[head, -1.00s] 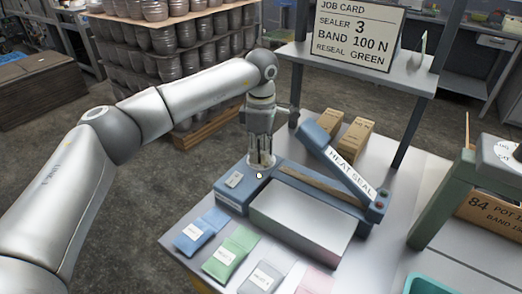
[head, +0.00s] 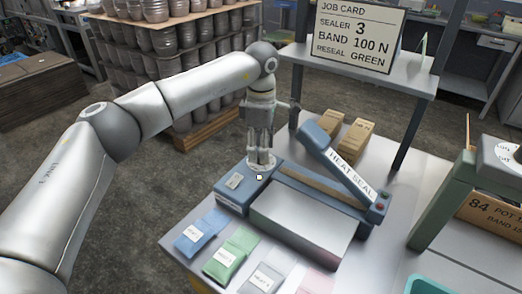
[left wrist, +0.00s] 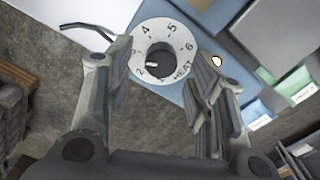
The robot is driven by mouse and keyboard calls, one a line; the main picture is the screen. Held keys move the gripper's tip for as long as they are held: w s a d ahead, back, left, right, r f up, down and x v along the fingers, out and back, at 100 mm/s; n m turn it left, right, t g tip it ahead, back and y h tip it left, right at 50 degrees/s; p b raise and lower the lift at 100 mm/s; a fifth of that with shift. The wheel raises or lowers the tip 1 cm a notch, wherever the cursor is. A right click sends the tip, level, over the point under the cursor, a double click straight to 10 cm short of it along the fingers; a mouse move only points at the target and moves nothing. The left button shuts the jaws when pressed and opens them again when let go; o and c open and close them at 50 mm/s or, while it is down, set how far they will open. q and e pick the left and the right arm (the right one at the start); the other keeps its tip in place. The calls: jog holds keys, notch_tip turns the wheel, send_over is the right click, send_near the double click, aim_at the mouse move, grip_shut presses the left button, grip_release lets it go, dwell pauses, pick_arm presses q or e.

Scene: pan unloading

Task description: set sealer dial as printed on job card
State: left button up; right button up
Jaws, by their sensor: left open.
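The job card (head: 355,36) stands on the shelf and reads SEALER 3, BAND 100 N, RESEAL GREEN. The blue heat sealer (head: 235,200) has its labelled arm (head: 340,165) raised. Its white dial (left wrist: 143,31), numbered and marked HEAT, fills the top middle of the left wrist view. The dark centre knob (left wrist: 163,56) has a white mark pointing to the lower left, near the 2. My left gripper (head: 262,163) is above the dial, open, with its fingers (left wrist: 163,62) on either side of the knob. Contact cannot be told. My right gripper is not in view.
Blue, green (head: 232,254), grey and pink packets lie along the table's front. Cardboard boxes (head: 356,141) stand behind the sealer. A green frame (head: 440,205) and a teal tray (head: 432,285) are on the right. Stacked pots (head: 165,80) stand beyond.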

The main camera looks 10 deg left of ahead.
pick_arm(q)
notch_tip(320, 180, up, 10)
jog(key=shift+r, duration=0.2)
dwell(0.3)
